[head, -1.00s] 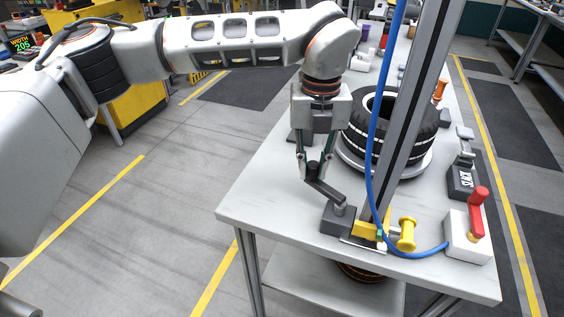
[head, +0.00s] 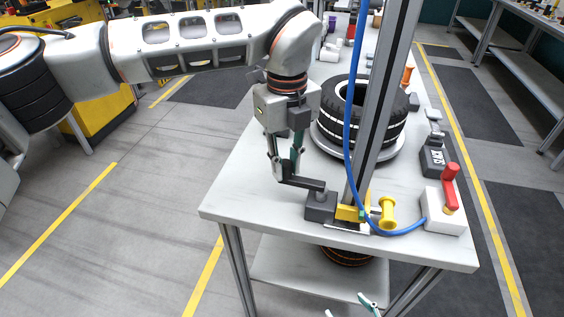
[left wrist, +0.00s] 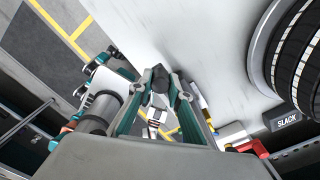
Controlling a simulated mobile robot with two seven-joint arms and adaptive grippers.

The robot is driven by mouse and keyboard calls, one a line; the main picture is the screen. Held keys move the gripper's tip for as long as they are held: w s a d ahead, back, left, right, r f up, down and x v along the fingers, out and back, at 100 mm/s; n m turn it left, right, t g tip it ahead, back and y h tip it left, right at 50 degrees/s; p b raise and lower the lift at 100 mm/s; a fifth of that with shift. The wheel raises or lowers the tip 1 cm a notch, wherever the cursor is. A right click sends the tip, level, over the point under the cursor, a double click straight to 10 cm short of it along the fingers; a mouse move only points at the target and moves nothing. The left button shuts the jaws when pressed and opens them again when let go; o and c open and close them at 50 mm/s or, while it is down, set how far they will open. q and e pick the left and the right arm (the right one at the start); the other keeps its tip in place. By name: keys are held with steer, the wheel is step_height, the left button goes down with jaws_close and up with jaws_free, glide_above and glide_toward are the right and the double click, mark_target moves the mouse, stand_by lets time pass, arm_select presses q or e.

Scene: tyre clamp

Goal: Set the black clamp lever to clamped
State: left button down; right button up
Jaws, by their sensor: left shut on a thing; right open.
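The black clamp lever (head: 304,184) is a dark bar on a dark grey block (head: 319,207) at the near left part of the table, at the foot of the metal post. It points left from its pivot. My left gripper (head: 286,179) comes down from above and is shut on the lever's free end. In the left wrist view the dark lever end (left wrist: 158,84) shows between the fingers. My right gripper (head: 350,308) shows only its fingertips at the bottom edge of the head view, below the table, apart and empty.
A tyre (head: 375,112) lies on a round plate behind the post (head: 383,100). A blue hose (head: 352,130) hangs beside the post. A yellow knob (head: 387,212), a red-handled switch (head: 450,190) and a block marked SLACK (left wrist: 286,121) stand nearby. Table left of the lever is clear.

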arm_select(q)
steer(key=shift+r, duration=0.1)
steer(key=c, duration=1.9)
jaws_free()
step_height(320, 180, up, 12)
steer(key=shift+f, duration=0.1)
